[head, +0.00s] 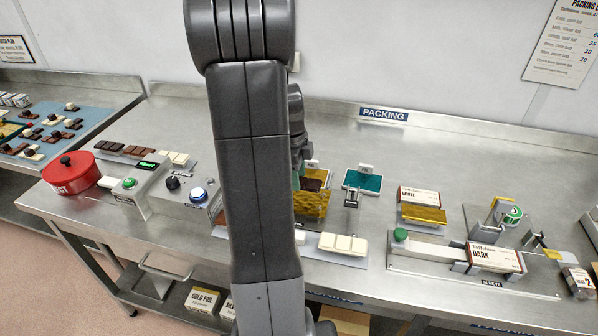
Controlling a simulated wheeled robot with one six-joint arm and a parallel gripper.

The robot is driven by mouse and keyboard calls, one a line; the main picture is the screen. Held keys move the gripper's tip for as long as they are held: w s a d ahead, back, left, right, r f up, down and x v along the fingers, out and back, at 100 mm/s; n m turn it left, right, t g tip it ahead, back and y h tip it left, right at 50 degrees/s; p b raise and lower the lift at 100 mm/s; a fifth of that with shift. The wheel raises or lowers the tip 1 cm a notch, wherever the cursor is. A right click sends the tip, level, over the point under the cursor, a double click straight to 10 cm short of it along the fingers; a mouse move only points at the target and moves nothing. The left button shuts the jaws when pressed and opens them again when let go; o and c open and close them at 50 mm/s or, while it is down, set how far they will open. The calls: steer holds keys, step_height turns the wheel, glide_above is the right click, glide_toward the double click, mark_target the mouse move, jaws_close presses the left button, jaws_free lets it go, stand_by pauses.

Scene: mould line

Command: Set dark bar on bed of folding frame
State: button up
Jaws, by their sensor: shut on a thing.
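The folding frame (325,205) stands mid-bench, with gold foil on it; my arm hides its left part. The dark bar (316,177) is a dark brown shape just above or on the foil at the frame's back half. I cannot tell whether it touches the bed. My gripper (302,176) is mostly hidden behind my own arm; it reaches down at the bar's left end and is shut on it.
A teal pad (362,181) with a small dark stand lies right of the frame. A pale bar (342,243) lies in front. Boxes marked White (419,195) and Dark (495,257) stand at right. A red pot (70,171) and a button console (165,190) are left.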

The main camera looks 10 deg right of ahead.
steer(key=shift+f+b, duration=1.75)
steer(key=shift+f, duration=0.9)
steer(key=shift+f+b, duration=0.25)
steer(key=shift+b, duration=0.2)
steer(key=o, duration=1.1)
steer(key=shift+c, duration=0.2)
steer(key=shift+r, duration=0.15)
step_height(320, 180, up, 14)
steer(key=a, duration=0.1)
steer(key=shift+w+a+f, duration=0.25)
steer(key=shift+w+a, duration=0.05)
steer(key=shift+f, duration=0.1)
